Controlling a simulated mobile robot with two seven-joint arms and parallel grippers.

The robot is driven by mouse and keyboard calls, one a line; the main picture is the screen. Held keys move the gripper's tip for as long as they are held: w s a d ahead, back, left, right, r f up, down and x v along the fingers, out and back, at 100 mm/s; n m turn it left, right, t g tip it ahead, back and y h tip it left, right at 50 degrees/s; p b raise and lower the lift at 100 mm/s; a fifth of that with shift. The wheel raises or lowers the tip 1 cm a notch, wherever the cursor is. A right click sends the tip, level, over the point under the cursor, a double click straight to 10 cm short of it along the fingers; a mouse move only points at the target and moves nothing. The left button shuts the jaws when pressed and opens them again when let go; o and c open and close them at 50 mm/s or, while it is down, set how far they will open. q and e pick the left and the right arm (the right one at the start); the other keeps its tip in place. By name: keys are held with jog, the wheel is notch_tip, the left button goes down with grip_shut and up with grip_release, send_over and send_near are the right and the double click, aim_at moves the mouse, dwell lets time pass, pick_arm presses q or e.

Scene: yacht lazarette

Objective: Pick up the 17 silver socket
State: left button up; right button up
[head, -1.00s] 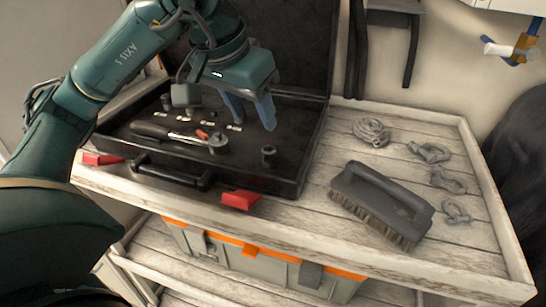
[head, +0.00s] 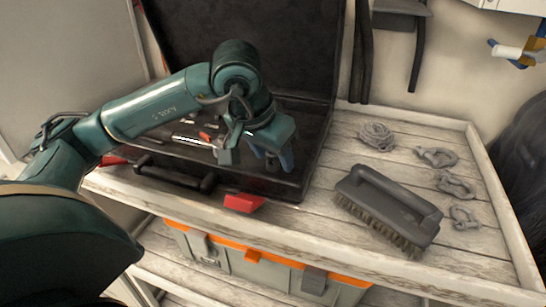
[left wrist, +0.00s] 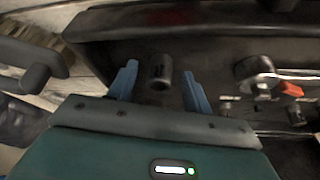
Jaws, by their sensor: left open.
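A dark grey socket (left wrist: 160,73) stands in the open black tool case (left wrist: 215,22); its marking is too small to read. In the left wrist view it is between the two blue fingers of my left gripper (left wrist: 160,70), with a gap on each side. In the head view my left gripper (head: 272,158) is low over the case's front right part, open and empty, and its fingers largely hide the socket. A ratchet (left wrist: 256,72) with an orange-red part lies beside the socket. My right gripper is not in view.
The case stands on a whitewashed plank shelf (head: 330,207) with a raised edge. The case's raised lid (head: 240,45) stands behind my gripper. A grey and orange box (head: 265,268) sits below.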

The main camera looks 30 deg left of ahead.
pick_arm(q)
grip_shut()
dwell(0.4)
